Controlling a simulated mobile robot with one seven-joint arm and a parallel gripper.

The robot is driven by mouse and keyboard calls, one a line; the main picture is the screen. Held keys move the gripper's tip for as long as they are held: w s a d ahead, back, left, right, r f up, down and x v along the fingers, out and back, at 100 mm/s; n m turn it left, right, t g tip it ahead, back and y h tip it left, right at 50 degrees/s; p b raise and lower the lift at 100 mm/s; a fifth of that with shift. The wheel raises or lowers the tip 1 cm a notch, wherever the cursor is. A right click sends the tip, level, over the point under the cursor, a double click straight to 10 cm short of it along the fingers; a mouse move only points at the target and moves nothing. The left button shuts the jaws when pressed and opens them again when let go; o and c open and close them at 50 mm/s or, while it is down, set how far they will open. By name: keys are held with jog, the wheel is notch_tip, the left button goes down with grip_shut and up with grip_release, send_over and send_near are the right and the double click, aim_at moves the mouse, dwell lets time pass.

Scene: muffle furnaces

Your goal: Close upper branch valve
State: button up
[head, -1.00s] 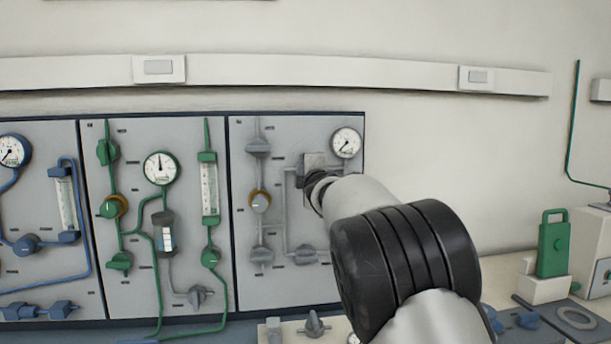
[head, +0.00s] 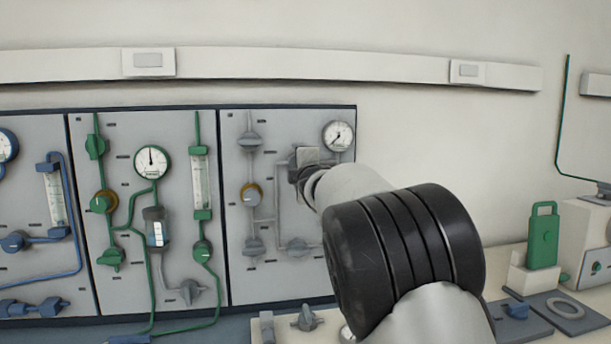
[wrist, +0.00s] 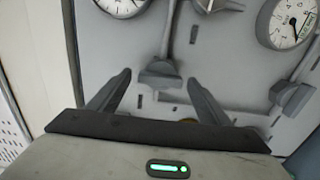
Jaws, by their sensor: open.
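The grey valve panel (head: 285,215) carries several grey valves: an upper one (head: 249,141), one with an orange ring (head: 251,195), a lower one (head: 253,246) and one on the side pipe (head: 298,246). My gripper (head: 304,160) is in front of the panel's upper right, below the gauge, and hides what is behind it. In the wrist view my gripper (wrist: 160,78) is open, its fingers spread on either side of a grey valve (wrist: 159,74) in the picture. Contact is not visible. I cannot tell which valve is the upper branch one.
A round gauge (head: 338,135) is close to my gripper; a gauge (wrist: 291,20) and another grey valve (wrist: 290,95) show in the wrist view. A green-piped panel (head: 150,220) adjoins on the left. A bench with a green-handled item (head: 542,238) is at right.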

jog(key=b+v, duration=0.1)
jog(key=v, duration=1.5)
jog(key=shift+b, duration=0.3)
jog(key=shift+w, duration=0.1)
jog(key=s+d+f+m+g+h, duration=0.2)
jog(key=s+d+f+m+g, duration=0.3)
jog(key=s+d+f+m, duration=0.55)
jog(key=s+d+f+m+g+h, duration=0.1)
jog(key=s+d+f+m+g, duration=0.2)
jog(key=s, duration=0.6)
jog(key=s+d+f+m+g+h, duration=0.1)
jog(key=s+d+f+m, duration=0.3)
jog(key=s, duration=0.4)
jog(key=s+d+f+m+g+h, duration=0.15)
jog(key=s+f+m, duration=0.3)
jog(key=s, duration=0.45)
notch_tip(320, 180, up, 26)
jog(key=g+p, duration=0.1)
jog(key=p, duration=2.6)
jog(key=shift+s+n, duration=0.3)
jog(key=shift+s, duration=0.1)
jog(key=shift+y, duration=0.25)
